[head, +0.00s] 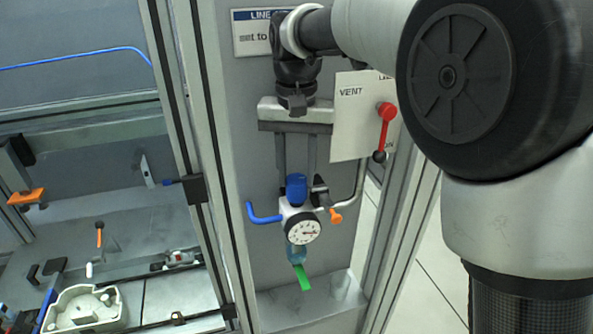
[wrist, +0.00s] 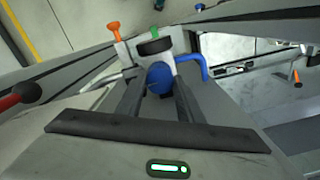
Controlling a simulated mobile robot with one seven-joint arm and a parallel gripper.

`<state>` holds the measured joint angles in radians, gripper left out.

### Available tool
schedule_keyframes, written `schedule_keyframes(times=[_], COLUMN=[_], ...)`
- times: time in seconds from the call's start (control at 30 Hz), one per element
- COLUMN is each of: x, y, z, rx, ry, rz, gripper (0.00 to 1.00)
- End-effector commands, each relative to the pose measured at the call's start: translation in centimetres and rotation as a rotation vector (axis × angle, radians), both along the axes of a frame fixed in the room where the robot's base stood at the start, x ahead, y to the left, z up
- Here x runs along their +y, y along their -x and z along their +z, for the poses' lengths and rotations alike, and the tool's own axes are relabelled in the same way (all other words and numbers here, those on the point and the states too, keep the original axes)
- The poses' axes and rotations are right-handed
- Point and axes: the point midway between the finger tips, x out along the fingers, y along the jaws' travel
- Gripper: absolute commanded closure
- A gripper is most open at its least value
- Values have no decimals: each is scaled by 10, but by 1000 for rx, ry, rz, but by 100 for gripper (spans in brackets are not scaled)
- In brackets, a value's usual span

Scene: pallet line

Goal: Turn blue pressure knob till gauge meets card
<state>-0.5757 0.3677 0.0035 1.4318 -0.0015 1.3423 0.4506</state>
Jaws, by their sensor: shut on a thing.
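The blue pressure knob (head: 297,187) tops the regulator on the grey panel. My gripper (head: 296,181) reaches down from above, its two fingers shut on either side of the knob. In the wrist view the blue knob (wrist: 160,78) sits between the fingertips (wrist: 158,88). The round white gauge (head: 304,231) is just below the knob and faces the head camera. Its dark needle seems to point right, but the reading is too small to tell. The card (head: 249,42) is on the panel at the top; my arm hides part of its text.
A green tab (head: 303,278) hangs below. A red-handled lever (head: 385,128) is close beside a VENT sign (head: 350,135). A frame post (head: 218,170) stands left.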

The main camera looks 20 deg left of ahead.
Motion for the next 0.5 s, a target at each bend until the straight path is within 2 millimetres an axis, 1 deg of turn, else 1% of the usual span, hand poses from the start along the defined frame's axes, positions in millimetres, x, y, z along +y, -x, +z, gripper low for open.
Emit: schedule_keyframes(times=[0.27, 0.5], x=[0, -1], y=[0, -1], z=[1, 1], rx=[0, -1], ry=[-2, -1], rz=[173, 396], gripper=[89, 89])
